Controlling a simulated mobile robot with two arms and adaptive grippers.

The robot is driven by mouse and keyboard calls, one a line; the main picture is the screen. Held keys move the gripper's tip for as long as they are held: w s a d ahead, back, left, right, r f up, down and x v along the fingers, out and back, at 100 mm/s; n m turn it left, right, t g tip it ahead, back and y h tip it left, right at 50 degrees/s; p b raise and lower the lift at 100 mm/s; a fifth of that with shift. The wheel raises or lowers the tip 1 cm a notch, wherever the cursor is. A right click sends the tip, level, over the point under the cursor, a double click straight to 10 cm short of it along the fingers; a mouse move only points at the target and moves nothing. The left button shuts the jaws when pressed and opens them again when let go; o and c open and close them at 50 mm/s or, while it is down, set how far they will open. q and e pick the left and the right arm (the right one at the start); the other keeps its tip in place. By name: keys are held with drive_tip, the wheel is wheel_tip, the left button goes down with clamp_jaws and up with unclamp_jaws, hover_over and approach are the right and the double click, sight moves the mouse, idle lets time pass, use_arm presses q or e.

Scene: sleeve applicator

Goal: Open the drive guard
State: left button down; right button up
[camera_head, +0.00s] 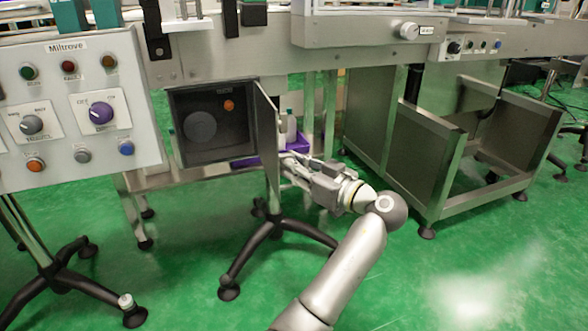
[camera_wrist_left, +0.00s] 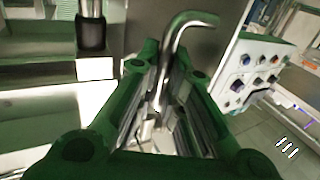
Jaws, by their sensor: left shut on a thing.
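The drive guard (camera_head: 266,150) is a grey metal door on the dark drive box under the conveyor. It stands swung out from the box, seen nearly edge-on. Behind it the box's dark interior (camera_head: 215,140) shows a round dark disc and a small orange part. My left gripper (camera_head: 288,165) is on the right side of the door, its fingertips partly hidden by it. In the left wrist view, a bent metal handle (camera_wrist_left: 169,58) runs between the fingers of my left gripper (camera_wrist_left: 170,85), which is shut on it. My right gripper is not in view.
A control panel (camera_head: 75,100) with knobs and buttons stands left of the box. A purple bin (camera_head: 297,143) with a pale bottle is behind the door. A steel frame cart (camera_head: 450,160) stands right. Black stand legs (camera_head: 270,240) spread below; green floor is open at front.

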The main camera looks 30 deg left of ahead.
sight(276, 137)
use_arm(q)
drive_tip(key=shift+w+d+g, duration=0.1)
drive_tip(key=shift+w+g, duration=0.15)
drive_tip(key=shift+g, duration=0.05)
drive_tip(key=c, duration=1.5)
unclamp_jaws()
drive_tip(key=shift+r, duration=0.35)
wheel_tip(276, 137, up, 9)
drive_tip(key=shift+r, duration=0.15)
